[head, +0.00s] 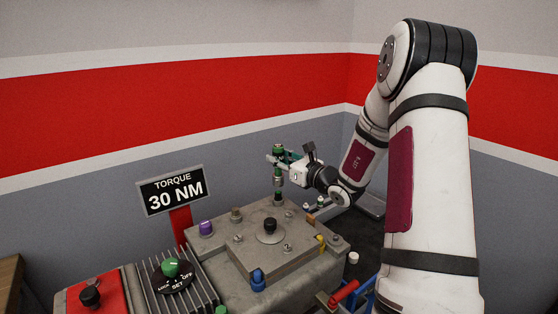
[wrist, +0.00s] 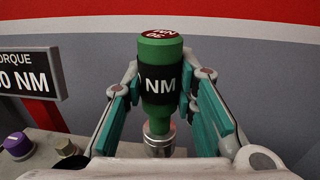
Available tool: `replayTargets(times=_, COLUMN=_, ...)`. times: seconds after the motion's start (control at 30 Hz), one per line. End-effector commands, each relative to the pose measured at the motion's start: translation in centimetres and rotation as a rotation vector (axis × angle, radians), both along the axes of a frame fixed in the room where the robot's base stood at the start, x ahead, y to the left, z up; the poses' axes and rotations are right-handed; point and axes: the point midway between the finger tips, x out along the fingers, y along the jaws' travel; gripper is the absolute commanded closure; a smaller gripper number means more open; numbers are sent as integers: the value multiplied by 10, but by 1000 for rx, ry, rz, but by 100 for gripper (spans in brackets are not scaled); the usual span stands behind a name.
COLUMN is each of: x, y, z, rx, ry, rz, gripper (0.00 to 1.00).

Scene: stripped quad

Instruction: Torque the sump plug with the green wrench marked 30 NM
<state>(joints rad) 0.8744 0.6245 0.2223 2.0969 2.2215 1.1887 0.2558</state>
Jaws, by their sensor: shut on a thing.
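The green wrench (wrist: 161,58) stands upright between the fingers of my gripper (wrist: 165,95) in the wrist view. Its black band shows "NM" with the number mostly turned out of sight, and its top is dark red with lettering. In the head view my gripper (head: 279,163) is shut on the wrench, whose metal shaft (head: 278,183) points down over the back of the grey block (head: 255,225). I cannot tell whether the two are engaged or whether this fitting is the sump plug.
A sign reading "TORQUE 30 NM" (head: 174,190) stands at the left. A green dial knob (head: 171,267) and a red panel (head: 75,299) lie front left. Coloured handles (head: 343,293) are front right.

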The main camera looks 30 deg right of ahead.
Motion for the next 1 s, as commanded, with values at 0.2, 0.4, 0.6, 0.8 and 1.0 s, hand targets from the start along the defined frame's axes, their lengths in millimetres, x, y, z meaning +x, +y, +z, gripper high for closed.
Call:
replayTargets(times=0.2, x=0, y=0, z=2, rx=-1, ry=-2, rz=0, gripper=100)
replayTargets(times=0.4, x=-1, y=0, z=16, rx=-4, ry=-4, rz=1, gripper=100)
replayTargets(times=0.6, x=-1, y=0, z=34, rx=-3, ry=-2, rz=0, gripper=100)
replayTargets(times=0.8, x=0, y=0, z=41, rx=-1, ry=-2, rz=0, gripper=100)
replayTargets(times=1.0, x=0, y=0, z=40, rx=-1, ry=-2, rz=0, gripper=100)
